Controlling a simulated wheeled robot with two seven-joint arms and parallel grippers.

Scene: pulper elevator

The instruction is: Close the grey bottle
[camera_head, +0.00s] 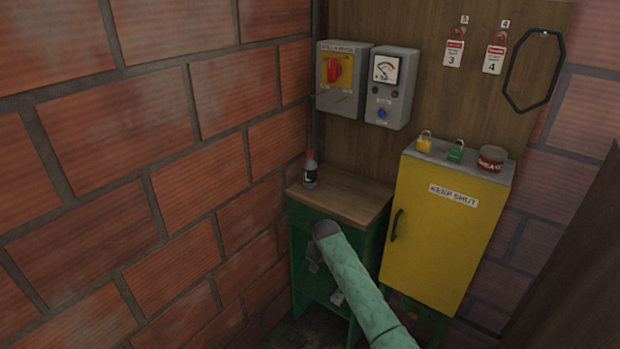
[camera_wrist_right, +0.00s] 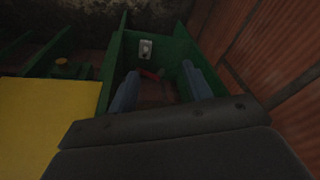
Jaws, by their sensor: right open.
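The grey bottle (camera_head: 310,172) stands upright at the back left of the wooden top (camera_head: 345,198) of a green cabinet in the head view. It has a dark label; its narrow top looks reddish, and I cannot tell whether a cap is on it. My right gripper (camera_head: 315,262) is in front of the green cabinet, below and apart from the bottle. In the right wrist view, its two fingers (camera_wrist_right: 160,88) are spread and empty, pointing into the open green cabinet (camera_wrist_right: 116,75). A small red thing (camera_wrist_right: 150,73) shows beyond the fingers. My left gripper is not in view.
A yellow cabinet (camera_head: 438,240) marked "KEEP SHUT" stands at right, with a yellow padlock (camera_head: 425,144), a green padlock (camera_head: 456,153) and a red tin (camera_head: 491,160) on top. A switch box (camera_head: 340,80) and a meter box (camera_head: 391,90) hang above. A brick wall (camera_head: 150,150) bounds the left.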

